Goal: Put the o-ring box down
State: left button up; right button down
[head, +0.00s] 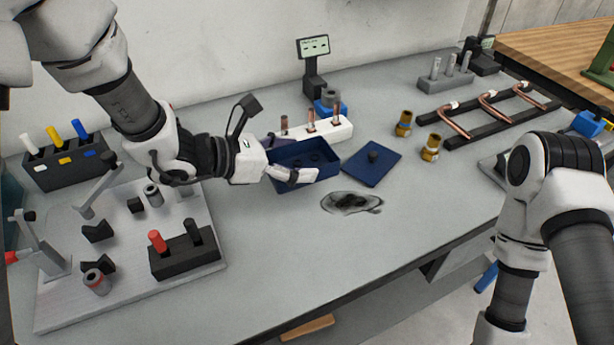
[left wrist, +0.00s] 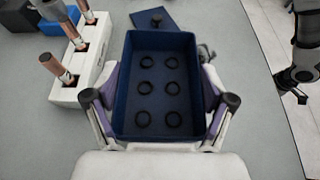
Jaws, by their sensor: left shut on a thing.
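The o-ring box (head: 308,178) is an open, dark blue box in the middle of the head view. My left gripper (head: 285,168) is shut on it, with one finger along its near side. In the left wrist view the box (left wrist: 160,128) lies between both fingers, upright, with several black o-rings (left wrist: 171,119) on its floor. Whether its underside touches the table cannot be told. The blue lid (head: 371,168) with a dark knob lies flat on the table to the right of the box. My right gripper is out of view.
A white block (head: 340,132) with copper tubes stands close behind the box. A dark stain (head: 352,203) is on the grey table (head: 300,245) in front. Brass fittings (head: 430,148) stand to the right, a fixture plate (head: 130,290) at left. The table's front middle is clear.

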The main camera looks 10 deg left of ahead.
pick_arm(q)
jog(key=f, duration=0.5)
jog(key=shift+w+a, duration=0.3)
jog(key=shift+a, duration=0.1)
jog(key=shift+f, duration=0.35)
jog(key=shift+s+d+r, duration=0.1)
jog(key=shift+d+r, duration=0.05)
jog(key=shift+f+b, duration=0.25)
jog(key=shift+b, duration=0.1)
jog(key=o, duration=1)
jog(key=shift+o, duration=0.2)
jog(key=shift+r, duration=0.15)
jog(key=shift+r+p, duration=0.25)
jog(key=shift+p, duration=0.25)
jog(key=b+v, duration=0.1)
jog(key=v, duration=0.6)
jog(key=shift+s+a+f, duration=0.1)
jog(key=shift+a, duration=0.1)
